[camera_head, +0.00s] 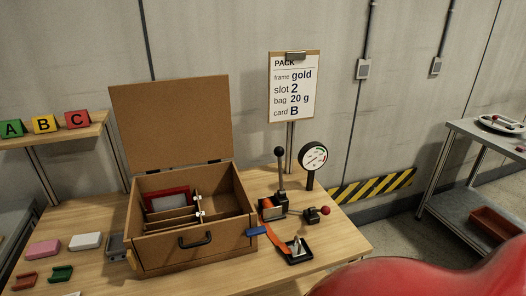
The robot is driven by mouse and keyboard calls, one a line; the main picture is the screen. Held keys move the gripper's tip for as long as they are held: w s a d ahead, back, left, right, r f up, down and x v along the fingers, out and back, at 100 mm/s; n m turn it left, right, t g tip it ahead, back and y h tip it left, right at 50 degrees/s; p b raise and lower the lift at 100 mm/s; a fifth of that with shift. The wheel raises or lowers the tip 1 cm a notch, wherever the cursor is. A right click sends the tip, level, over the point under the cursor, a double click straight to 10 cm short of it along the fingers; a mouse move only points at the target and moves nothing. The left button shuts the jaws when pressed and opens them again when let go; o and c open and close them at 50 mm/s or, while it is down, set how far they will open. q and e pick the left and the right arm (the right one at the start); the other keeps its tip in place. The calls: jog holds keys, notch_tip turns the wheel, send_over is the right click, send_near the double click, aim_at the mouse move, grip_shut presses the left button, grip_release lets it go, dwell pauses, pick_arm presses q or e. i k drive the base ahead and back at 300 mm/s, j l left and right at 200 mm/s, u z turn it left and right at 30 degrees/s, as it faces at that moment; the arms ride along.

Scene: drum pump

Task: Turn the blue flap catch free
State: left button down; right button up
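A small blue piece (256,231), which looks like the blue flap catch, shows at the right front corner of the brown box (160,257). It sticks out to the right, towards an orange strip (274,236). Whether it touches the strip, and how it is fixed, is too small to tell. The box's lid (171,122) stands open at the back. Inside the box are dividers and a red-framed panel (168,200). Neither of my grippers is in view.
Pink (43,249) and white (86,241) blocks lie at left. The table's right front is bare.

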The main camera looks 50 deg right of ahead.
aim_at(254, 231)
jog(key=z, duration=1.4)
jog(key=i+j+z, duration=0.2)
jog(key=j, duration=0.15)
